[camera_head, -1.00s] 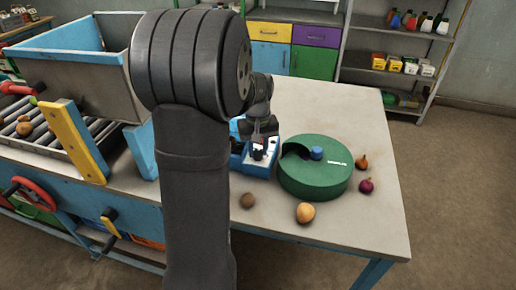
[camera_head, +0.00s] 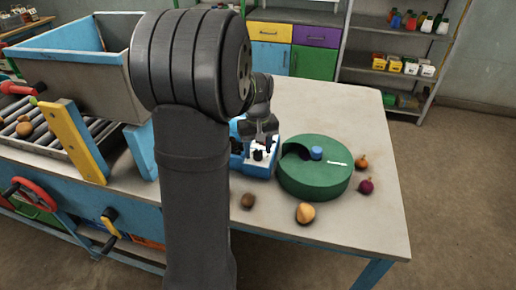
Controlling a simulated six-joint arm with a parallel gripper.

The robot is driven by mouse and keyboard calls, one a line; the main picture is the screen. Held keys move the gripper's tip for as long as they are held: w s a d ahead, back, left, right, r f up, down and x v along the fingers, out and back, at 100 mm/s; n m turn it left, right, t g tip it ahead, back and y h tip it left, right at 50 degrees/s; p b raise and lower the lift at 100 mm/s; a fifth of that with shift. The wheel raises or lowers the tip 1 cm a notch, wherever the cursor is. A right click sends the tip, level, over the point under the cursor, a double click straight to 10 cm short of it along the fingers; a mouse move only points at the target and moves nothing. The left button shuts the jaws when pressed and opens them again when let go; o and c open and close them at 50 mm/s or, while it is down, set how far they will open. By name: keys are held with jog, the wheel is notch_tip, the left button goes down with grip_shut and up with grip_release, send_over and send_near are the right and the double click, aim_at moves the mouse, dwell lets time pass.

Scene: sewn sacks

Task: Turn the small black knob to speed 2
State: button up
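A small blue machine (camera_head: 240,166) with a white top panel stands on the table, partly hidden behind my arm. A small black knob (camera_head: 258,155) shows on the white panel. My gripper (camera_head: 261,142) is just above the panel, over the knob, pointing down. Its two dark fingers look spread, with a gap between them and nothing seen in it. Whether a fingertip touches the knob is too small to tell. The speed marks cannot be read.
A round green drum (camera_head: 315,180) with a blue cap stands right of the machine. Onions (camera_head: 306,212) and a brown round item (camera_head: 248,201) lie near it. A grey hopper (camera_head: 75,65) and a roller conveyor are at left.

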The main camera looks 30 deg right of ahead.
aim_at(258, 152)
notch_tip(258, 152, up, 18)
jog(key=shift+f, duration=0.25)
dwell(0.4)
jog(key=shift+f, duration=0.15)
notch_tip(258, 152, down, 17)
jog(key=shift+f, duration=0.15)
dwell(0.7)
